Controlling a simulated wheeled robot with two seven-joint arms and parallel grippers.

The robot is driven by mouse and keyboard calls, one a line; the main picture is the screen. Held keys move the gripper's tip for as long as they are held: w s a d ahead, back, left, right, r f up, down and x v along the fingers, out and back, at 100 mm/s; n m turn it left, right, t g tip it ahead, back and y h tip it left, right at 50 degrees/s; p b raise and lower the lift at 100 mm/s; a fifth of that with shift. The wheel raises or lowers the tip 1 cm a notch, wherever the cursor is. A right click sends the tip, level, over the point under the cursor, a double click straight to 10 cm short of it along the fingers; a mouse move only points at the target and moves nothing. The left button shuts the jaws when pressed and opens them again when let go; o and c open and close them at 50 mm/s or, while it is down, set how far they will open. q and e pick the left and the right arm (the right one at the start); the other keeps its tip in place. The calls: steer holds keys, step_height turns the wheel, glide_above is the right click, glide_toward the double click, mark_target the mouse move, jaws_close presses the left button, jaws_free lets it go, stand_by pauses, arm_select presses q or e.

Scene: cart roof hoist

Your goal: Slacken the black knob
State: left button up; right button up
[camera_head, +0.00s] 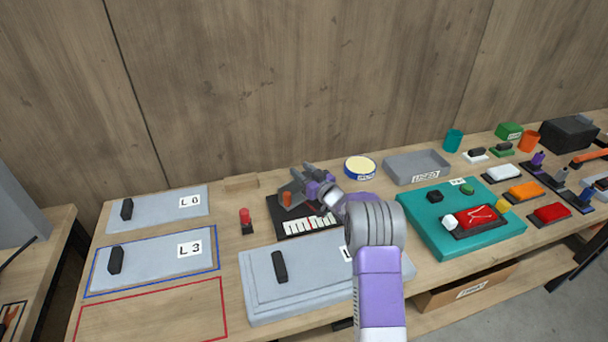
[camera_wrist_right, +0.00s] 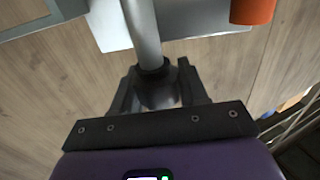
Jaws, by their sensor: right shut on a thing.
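The black knob (camera_wrist_right: 157,92) shows in the right wrist view at the end of a grey shaft (camera_wrist_right: 143,30). My right gripper (camera_wrist_right: 158,92) is shut on it, with one dark finger on each side. In the head view my right gripper (camera_head: 312,186) is at a dark stand (camera_head: 282,217) with a white marked scale (camera_head: 310,225) and an orange part (camera_head: 287,199). The gripper hides the knob there. The orange part also shows at the top right of the wrist view (camera_wrist_right: 252,10). My left gripper is in neither view.
A red button (camera_head: 245,217) stands left of the stand. Grey plates L0 (camera_head: 165,208) and L3 (camera_head: 150,262) lie further left. A stepped grey block (camera_head: 310,285) is in front. A yellow-topped tin (camera_head: 360,167), grey tray (camera_head: 415,165) and teal panel (camera_head: 480,243) are to the right.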

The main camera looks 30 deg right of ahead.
steer(key=n+y, duration=0.1)
steer(key=y, duration=0.1)
steer(key=n+g+y+p, duration=0.1)
steer(key=n+y, duration=0.1)
steer(key=n+g+y+p, duration=0.1)
steer(key=y, duration=0.2)
steer(key=shift+s+a+n, duration=0.1)
steer(key=shift+a+n, duration=0.2)
steer(key=shift+n, duration=0.1)
steer(key=shift+g+y, duration=0.3)
steer(key=shift+g, duration=0.1)
steer(key=o, duration=1)
steer(key=shift+a, duration=0.1)
steer(key=shift+c, duration=0.2)
steer(key=p+v, duration=0.1)
steer(key=v, duration=0.6)
steer(key=shift+s, duration=0.25)
